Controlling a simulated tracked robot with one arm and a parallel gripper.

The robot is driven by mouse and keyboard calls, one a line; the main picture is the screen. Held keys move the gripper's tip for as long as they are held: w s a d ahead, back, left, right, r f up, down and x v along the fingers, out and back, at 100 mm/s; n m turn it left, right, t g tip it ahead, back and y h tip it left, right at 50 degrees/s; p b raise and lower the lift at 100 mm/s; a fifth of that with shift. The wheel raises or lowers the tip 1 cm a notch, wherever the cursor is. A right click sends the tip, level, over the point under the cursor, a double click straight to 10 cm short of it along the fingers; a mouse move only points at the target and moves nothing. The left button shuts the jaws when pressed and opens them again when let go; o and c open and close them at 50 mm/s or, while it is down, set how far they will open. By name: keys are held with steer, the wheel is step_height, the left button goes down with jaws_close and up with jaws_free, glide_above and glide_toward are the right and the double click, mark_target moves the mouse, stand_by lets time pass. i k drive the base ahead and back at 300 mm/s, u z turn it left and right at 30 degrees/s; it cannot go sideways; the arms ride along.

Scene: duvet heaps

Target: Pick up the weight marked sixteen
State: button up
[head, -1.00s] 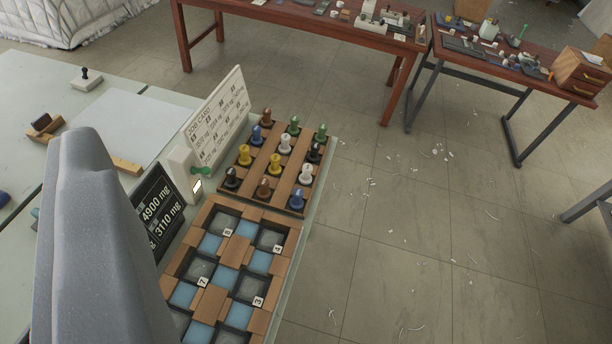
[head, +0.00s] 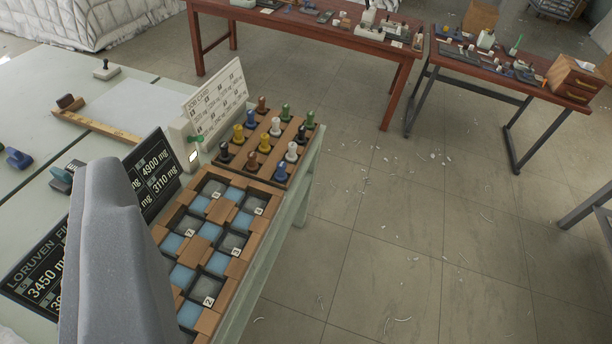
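A wooden rack (head: 279,139) near the right edge of the pale table holds several small upright knobbed weights. They include a brown (head: 263,104), a green (head: 285,111), a blue (head: 251,118), a white (head: 275,127), a yellow (head: 238,133) and a black weight (head: 225,153). I cannot read any number on them, so I cannot tell which is marked sixteen. A large grey part of my gripper (head: 120,260) fills the lower left, well apart from the rack. Its fingertips cannot be made out, and no held object shows.
A wooden tray (head: 262,236) with blue and grey squares and number tags lies before the rack. A job card (head: 217,102) stands behind it. Black signs (head: 152,175) with milligram values are at left. Stamps (head: 18,158) lie farther left. Two cluttered brown tables (head: 300,22) stand beyond open floor.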

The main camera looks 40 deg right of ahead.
mark_target(291, 157)
steer(key=u, duration=0.05)
steer(key=k, duration=0.5)
steer(key=z, duration=1.05)
steer(key=i, duration=2.05)
steer(key=u, duration=0.55)
